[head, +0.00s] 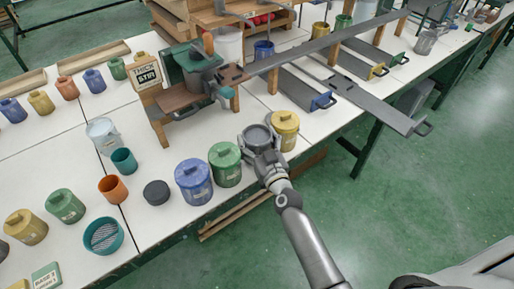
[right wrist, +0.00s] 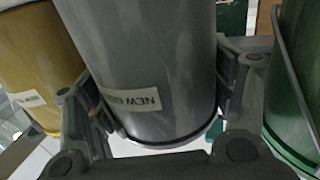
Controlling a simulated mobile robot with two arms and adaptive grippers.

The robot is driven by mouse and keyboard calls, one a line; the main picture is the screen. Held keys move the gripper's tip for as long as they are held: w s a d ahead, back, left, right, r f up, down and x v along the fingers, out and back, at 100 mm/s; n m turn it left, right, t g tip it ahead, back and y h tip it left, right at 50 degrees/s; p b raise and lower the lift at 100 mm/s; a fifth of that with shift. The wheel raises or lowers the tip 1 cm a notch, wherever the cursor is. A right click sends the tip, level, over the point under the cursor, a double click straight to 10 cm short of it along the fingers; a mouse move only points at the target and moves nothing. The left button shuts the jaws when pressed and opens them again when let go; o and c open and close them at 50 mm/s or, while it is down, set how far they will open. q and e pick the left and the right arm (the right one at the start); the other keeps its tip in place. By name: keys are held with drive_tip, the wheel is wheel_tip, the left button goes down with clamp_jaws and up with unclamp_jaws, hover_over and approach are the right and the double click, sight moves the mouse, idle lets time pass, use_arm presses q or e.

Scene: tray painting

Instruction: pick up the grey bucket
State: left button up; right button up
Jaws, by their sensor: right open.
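The grey bucket (head: 257,134) stands near the front edge of the white table, between a green bucket (head: 225,165) and a yellow bucket (head: 285,130). My right gripper (head: 262,156) is at its near side and partly hides it in the head view. In the right wrist view the grey bucket (right wrist: 145,55) is upright, with a white label starting "NEW". There my right gripper (right wrist: 165,100) is open, one finger on each side of the bucket. I cannot tell whether the fingers touch it. My left gripper is not in view.
The yellow bucket (right wrist: 40,60) and green bucket (right wrist: 298,90) flank the fingers closely. A blue bucket (head: 194,182) and a dark round lid or puck (head: 156,192) stand further left. Behind are a green machine (head: 190,70) and a long grey rail (head: 310,48).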

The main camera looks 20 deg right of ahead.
drive_tip(key=shift+r, duration=0.1)
drive_tip(key=c, duration=0.9)
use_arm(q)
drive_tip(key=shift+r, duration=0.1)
use_arm(e)
drive_tip(key=shift+r, duration=0.1)
